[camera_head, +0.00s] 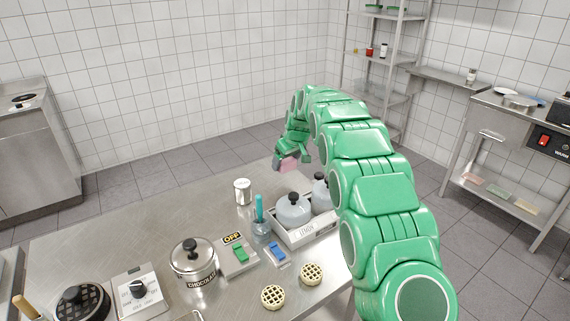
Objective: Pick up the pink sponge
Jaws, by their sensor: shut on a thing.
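The pink sponge (289,164) is at the far end of the steel table (205,208), by its far right corner. My gripper (291,158) is at the end of the green arm and is shut on the sponge. The fingers hide part of the sponge. I cannot tell whether the sponge touches the table or hangs just above it.
A white tray (310,232) with bottles stands nearer on the table, beside my arm. A metal can (243,191), a chocolate pot (192,258), a switch box (238,256) and two waffles (272,296) are also there. The table's far left part is clear.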

